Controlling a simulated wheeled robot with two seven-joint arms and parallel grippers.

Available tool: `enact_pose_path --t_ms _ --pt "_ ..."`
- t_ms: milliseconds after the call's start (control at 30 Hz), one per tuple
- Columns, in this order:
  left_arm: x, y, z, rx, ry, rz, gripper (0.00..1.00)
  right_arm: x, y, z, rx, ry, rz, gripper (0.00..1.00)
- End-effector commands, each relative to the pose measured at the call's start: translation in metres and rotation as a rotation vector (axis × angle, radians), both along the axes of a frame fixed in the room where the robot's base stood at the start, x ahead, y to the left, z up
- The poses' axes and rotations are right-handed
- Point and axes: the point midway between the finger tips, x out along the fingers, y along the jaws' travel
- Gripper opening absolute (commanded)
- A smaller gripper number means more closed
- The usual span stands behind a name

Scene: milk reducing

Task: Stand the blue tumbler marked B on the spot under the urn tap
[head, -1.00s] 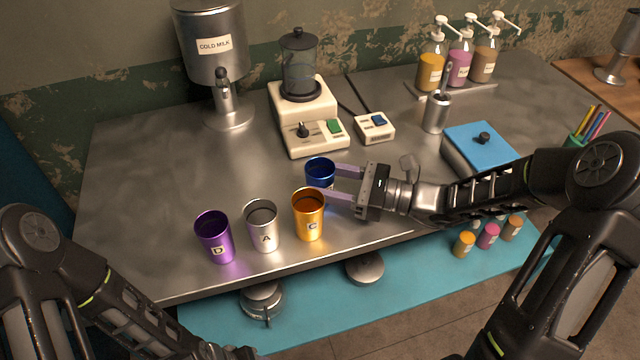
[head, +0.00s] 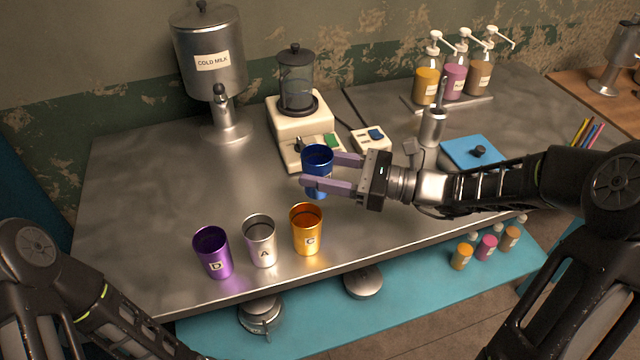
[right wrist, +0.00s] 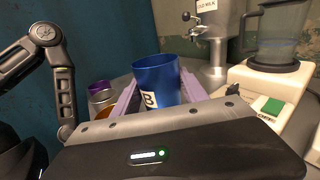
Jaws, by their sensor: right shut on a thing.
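The blue tumbler (head: 317,157) is held upright between the fingers of my right gripper (head: 331,172), which is shut on it. In the right wrist view the tumbler (right wrist: 157,80) shows its B label between the lilac fingers. It appears raised above the table, in front of the blender. The urn (head: 210,60), labelled COLD MILK, stands at the back left with its tap (head: 220,92) facing forward. The spot under the tap, at the urn's foot (head: 228,132), looks empty. My left arm is at the lower left; its gripper is out of the picture.
Purple tumbler D (head: 213,252), silver tumbler A (head: 260,241) and gold tumbler C (head: 306,229) stand along the front edge. The blender (head: 298,110) stands right of the urn. The steel table (head: 150,180) is clear at left and middle.

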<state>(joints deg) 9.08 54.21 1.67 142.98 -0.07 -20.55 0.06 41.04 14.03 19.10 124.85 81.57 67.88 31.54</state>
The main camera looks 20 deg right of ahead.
Motion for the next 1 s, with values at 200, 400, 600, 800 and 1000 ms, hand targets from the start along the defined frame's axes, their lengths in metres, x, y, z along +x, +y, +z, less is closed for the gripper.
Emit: enact_pose_path --t_ms 200,400,600,800,1000 --pt "0.0 0.0 0.002 0.0 0.0 0.0 0.59 0.0 0.0 0.027 -0.001 -0.002 0.0 0.1" --pt "0.0 0.0 0.002 0.0 0.0 0.0 0.59 0.0 0.0 0.029 0.001 0.0 0.0 0.1" --pt "0.0 0.0 0.002 0.0 0.0 0.0 0.59 0.0 0.0 0.029 0.0 0.0 0.0 0.1" --pt "0.0 0.0 0.002 0.0 0.0 0.0 0.59 0.0 0.0 0.029 0.0 0.0 0.0 0.1" --pt "0.0 0.0 0.008 0.0 0.0 0.0 0.59 -0.001 0.007 0.037 0.001 -0.001 0.015 0.1"
